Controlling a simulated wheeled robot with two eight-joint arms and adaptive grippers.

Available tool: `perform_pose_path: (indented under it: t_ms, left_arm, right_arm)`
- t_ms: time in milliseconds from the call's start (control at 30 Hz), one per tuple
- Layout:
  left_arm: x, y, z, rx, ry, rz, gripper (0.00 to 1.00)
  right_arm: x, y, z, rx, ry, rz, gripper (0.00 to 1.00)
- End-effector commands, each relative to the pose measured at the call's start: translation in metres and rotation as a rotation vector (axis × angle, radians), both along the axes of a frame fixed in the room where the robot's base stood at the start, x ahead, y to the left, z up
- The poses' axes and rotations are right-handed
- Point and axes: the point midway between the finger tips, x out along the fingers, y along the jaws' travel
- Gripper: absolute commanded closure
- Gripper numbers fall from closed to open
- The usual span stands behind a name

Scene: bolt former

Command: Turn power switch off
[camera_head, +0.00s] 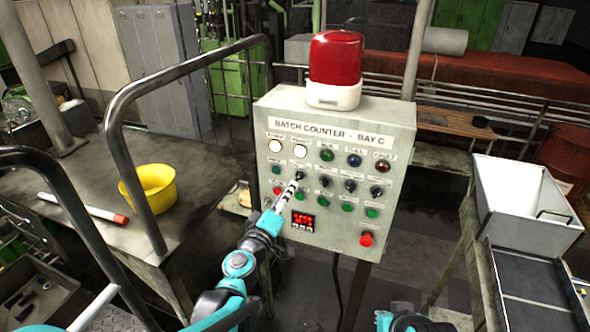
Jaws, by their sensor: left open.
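A grey control panel (340,240) labelled "BATCH COUNTER - BAY C" stands on a post. It carries a row of dark selector switches, such as one near its middle (325,182), among lamps and buttons. The labels are too small to read, so I cannot tell which switch is the power switch. My left gripper (296,180) is open at the leftmost dark switch (299,175), partly covering the panel there; I cannot tell whether it touches. Two white lamps (301,150) are lit, and a red digital display (303,221) glows. My right gripper is out of view; part of my right arm shows at the bottom.
A red beacon (335,58) sits on top of the panel. A grey tubular railing (125,140) runs on the left, beside a yellow bowl (155,187) on a bench. A white hopper (525,200) stands to the right.

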Motion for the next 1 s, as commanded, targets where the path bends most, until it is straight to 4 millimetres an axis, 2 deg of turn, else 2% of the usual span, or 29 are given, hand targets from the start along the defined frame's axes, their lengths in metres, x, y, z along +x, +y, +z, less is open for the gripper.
perform_pose_path:
  t_ms: [400,533,800,867,967,1000]
  left_arm:
    - [0.059,-0.02,0.0,0.001,0.0,-0.002,0.55]
    - [0.067,-0.022,0.0,0.001,0.0,-0.002,0.55]
    - [0.069,-0.023,-0.001,0.001,0.0,-0.002,0.55]
    - [0.069,-0.023,-0.001,0.001,0.0,-0.002,0.69]
    - [0.068,-0.023,-0.001,0.001,0.0,-0.002,0.95]
    - [0.068,-0.023,-0.001,0.001,0.0,-0.002,1.0]
  right_arm:
    - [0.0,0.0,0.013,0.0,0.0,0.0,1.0]
    - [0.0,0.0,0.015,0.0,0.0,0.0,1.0]
    - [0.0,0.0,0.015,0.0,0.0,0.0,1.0]
    - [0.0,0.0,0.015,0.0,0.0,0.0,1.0]
    - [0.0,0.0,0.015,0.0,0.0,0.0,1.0]
    - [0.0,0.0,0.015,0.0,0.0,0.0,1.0]
